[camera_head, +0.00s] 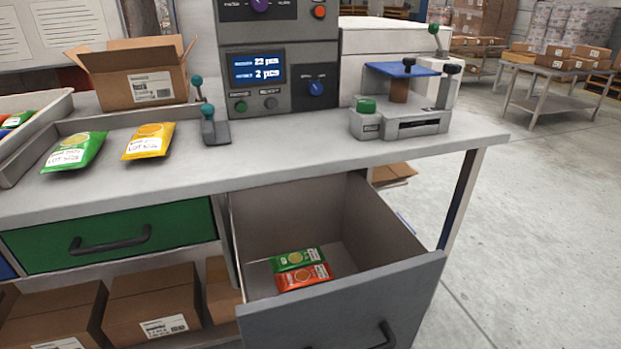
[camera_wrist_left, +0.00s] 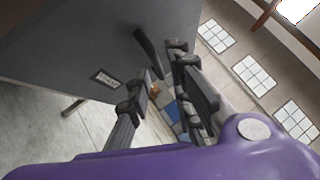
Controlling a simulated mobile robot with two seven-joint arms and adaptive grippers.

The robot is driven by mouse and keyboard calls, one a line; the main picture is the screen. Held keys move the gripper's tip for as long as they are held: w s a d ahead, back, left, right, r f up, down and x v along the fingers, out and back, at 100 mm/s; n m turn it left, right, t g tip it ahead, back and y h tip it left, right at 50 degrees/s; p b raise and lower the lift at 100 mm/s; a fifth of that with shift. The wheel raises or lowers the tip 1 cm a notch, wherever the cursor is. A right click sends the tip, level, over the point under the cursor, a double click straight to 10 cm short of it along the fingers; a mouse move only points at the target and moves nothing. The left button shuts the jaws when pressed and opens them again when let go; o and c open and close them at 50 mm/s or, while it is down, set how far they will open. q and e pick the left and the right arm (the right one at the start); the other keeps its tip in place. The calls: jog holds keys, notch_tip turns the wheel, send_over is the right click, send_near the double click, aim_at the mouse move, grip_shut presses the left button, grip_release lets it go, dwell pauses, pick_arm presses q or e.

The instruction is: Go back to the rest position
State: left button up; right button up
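My left gripper (camera_wrist_left: 162,84) shows in the left wrist view. Its two dark fingers stand apart with nothing held between them. A dark bar handle (camera_wrist_left: 149,52) on a grey drawer front (camera_wrist_left: 80,55) lies just beyond the fingertips; the fingers are not closed around it. Neither gripper shows in the head view. There the grey drawer (camera_head: 345,305) is pulled open under the bench's right part. A green packet (camera_head: 297,259) and a red-orange packet (camera_head: 303,276) lie inside it.
On the bench (camera_head: 270,160) lie a green packet (camera_head: 74,152) and a yellow packet (camera_head: 149,141), beside an open carton (camera_head: 140,82). A control box (camera_head: 280,80) and a fixture (camera_head: 400,118) stand behind. The green drawer (camera_head: 112,238) is shut.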

pick_arm(q)
jog(key=s+a+f+n+g+y, duration=0.3)
jog(key=s+a+f+n+y, duration=0.1)
jog(key=a+f+n, duration=0.35)
jog(key=s+a+f+n+g+y, duration=0.35)
jog(key=a+f+n+y, duration=0.2)
jog(key=f+n, duration=0.35)
jog(key=s+a+f+n+g+p, duration=0.1)
jog(key=s+a+f+n+g, duration=0.2)
jog(key=s+n, duration=0.35)
jog(key=s+a+f+n+g, duration=0.3)
jog(key=s+a+n+g, duration=0.1)
jog(key=s, duration=0.6)
jog(key=w+r+t+p, duration=0.1)
jog(key=w+r+p, duration=0.3)
jog(key=r+p, duration=1)
jog(key=w+d+r+t+p, duration=0.1)
jog(key=w+r+p, duration=0.3)
jog(key=r+p, duration=1)
jog(key=shift+d+r+t+y+p, duration=0.2)
jog(key=shift+d+t+y+p, duration=0.25)
jog(key=shift+p, duration=0.75)
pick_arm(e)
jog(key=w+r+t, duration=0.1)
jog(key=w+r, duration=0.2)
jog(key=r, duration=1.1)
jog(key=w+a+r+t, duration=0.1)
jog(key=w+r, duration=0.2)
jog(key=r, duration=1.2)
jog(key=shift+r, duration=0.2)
